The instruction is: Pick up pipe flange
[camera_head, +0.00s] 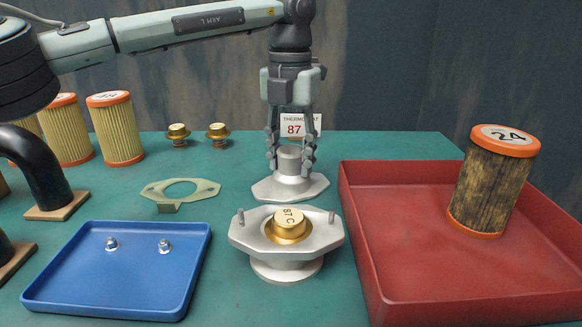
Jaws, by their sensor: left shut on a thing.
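The pipe flange (290,188) is a pale grey metal piece with a wide flat plate and a short round neck pointing up. It is upright at the middle of the table, behind the thermostat housing; I cannot tell whether its plate touches the table. My left gripper (291,160) comes down from above, its fingers shut on either side of the neck. The housing (286,264) has two upright studs and a brass thermostat (288,226) marked 87 C seated in it. My right gripper is not in view.
A blue tray (120,285) with two nuts is at front left; a flat gasket (160,193) lies behind it. A red tray (460,285) at right holds a dirty filter (494,185). Clean filters (115,130), two brass thermostats (178,133) and a sign (297,122) reading 87 stand behind.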

